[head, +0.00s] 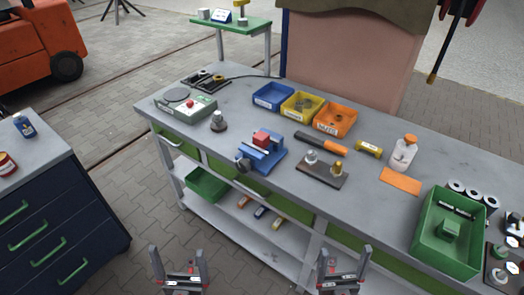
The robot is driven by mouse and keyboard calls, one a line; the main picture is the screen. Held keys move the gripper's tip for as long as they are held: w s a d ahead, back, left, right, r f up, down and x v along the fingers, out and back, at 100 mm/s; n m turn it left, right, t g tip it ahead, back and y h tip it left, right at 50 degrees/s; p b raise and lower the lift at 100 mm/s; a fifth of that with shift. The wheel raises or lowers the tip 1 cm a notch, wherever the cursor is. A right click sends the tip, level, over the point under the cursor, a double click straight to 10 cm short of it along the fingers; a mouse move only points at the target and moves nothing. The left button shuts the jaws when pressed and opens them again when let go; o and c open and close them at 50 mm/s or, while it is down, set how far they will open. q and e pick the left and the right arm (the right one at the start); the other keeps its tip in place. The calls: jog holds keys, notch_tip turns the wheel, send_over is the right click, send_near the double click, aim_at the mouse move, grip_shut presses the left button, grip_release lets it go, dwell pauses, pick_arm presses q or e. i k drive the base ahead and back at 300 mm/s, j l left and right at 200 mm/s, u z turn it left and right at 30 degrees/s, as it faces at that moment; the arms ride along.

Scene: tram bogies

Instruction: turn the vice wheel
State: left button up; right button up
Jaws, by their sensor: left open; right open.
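A blue vice (265,157) stands on the grey workbench (225,88) near its front edge, with a red block (261,138) at its jaws. The vice wheel (243,165) is a dark round part on the vice's front left side, close to the bench edge. My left gripper (178,254) is open and empty, low in front of the bench and below left of the wheel. My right gripper (345,254) is open and empty, low in front of the bench and below right of the vice. Neither gripper touches the vice.
Left of the vice is a small grey knobbed part (218,122). Right of it lie a dark plate with fittings (322,172) and an orange-and-black tool (322,144). Blue, yellow and orange bins (335,119) stand behind. A dark blue drawer cabinet (60,220) stands left, across open paving.

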aim_at(243, 165)
jog(key=i+j+z, duration=0.1)
jog(key=j+z, duration=0.2)
jog(key=j, duration=0.4)
jog(key=j+z, duration=0.3)
jog(key=j, duration=0.45)
